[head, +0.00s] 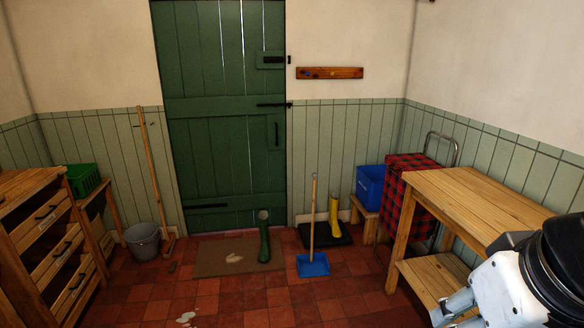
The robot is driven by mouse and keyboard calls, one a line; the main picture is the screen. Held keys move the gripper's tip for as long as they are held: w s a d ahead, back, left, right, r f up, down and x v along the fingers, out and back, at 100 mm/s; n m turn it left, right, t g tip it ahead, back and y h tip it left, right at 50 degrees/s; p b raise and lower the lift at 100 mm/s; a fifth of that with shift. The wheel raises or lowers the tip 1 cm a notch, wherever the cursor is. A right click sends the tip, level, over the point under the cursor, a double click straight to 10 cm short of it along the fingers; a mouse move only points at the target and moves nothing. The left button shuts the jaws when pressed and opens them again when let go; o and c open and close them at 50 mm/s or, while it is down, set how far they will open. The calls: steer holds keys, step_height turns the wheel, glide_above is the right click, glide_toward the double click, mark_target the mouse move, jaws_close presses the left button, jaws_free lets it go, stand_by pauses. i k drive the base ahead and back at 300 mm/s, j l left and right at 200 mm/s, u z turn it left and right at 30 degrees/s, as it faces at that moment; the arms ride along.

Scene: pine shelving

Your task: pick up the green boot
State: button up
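The green boot (264,238) stands upright on the brown doormat (215,266), near its right edge, in front of the green door. A yellow boot (334,214) stands to its right on a dark tray (341,236). My arm shows at the lower right of the head view, beside the pine table. The pale fingers of my gripper (450,312) are partly in view at the lower edge. They are far from the green boot, and I cannot tell whether they are open or shut.
A blue dustpan (313,265) with a long wooden handle stands right of the green boot. A grey bucket (143,240) and a broom (155,170) are at the left. The pine table (478,212) stands at the right. The tiled floor in the middle is mostly clear, with pale spots.

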mark_target(264, 257)
steer(key=i, duration=1.9)
steer(key=i+u, duration=0.25)
steer(key=i, duration=0.25)
steer(key=i+l+u, duration=0.25)
steer(key=i, duration=0.25)
steer(key=i+l+u, duration=0.2)
steer(key=i, duration=0.25)
steer(key=i+l+u, duration=0.25)
steer(key=i+l, duration=0.15)
steer(key=i, duration=0.05)
